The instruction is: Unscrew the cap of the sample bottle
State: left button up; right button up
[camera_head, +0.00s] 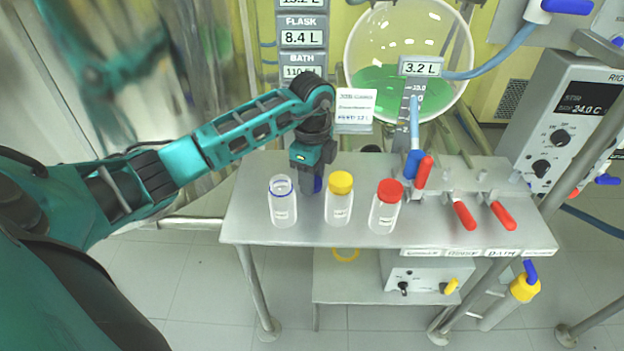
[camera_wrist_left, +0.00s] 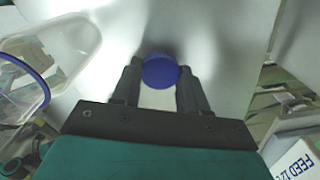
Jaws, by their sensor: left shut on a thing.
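The sample bottle (camera_head: 283,204) stands upright and uncapped at the left front of the steel table, with a blue ring at its open neck. In the left wrist view its clear body and blue ring (camera_wrist_left: 25,70) show at the left edge. My left gripper (camera_head: 312,183) is just behind and to the right of this bottle, pointing down. It is shut on a blue cap (camera_wrist_left: 160,72), which sits between both fingers. The blue cap (camera_head: 318,185) is partly hidden by the gripper in the head view. I cannot tell whether it touches the table. My right gripper is not in view.
A yellow-capped bottle (camera_head: 339,200) and a red-capped bottle (camera_head: 385,207) stand to the right on the steel table (camera_head: 300,236). Red-handled valves (camera_head: 465,215) are further right. A glass flask with green liquid (camera_head: 385,85) hangs behind. A label card (camera_head: 355,108) is near my wrist.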

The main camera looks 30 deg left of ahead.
pick_arm(q)
jog(key=shift+f, duration=0.45)
jog(key=shift+f, duration=0.2)
jog(key=o, duration=1.2)
jog(key=shift+c, duration=0.2)
notch_tip(320, 180, up, 12)
jog(key=shift+r+p, duration=0.2)
jog(key=shift+p, duration=0.25)
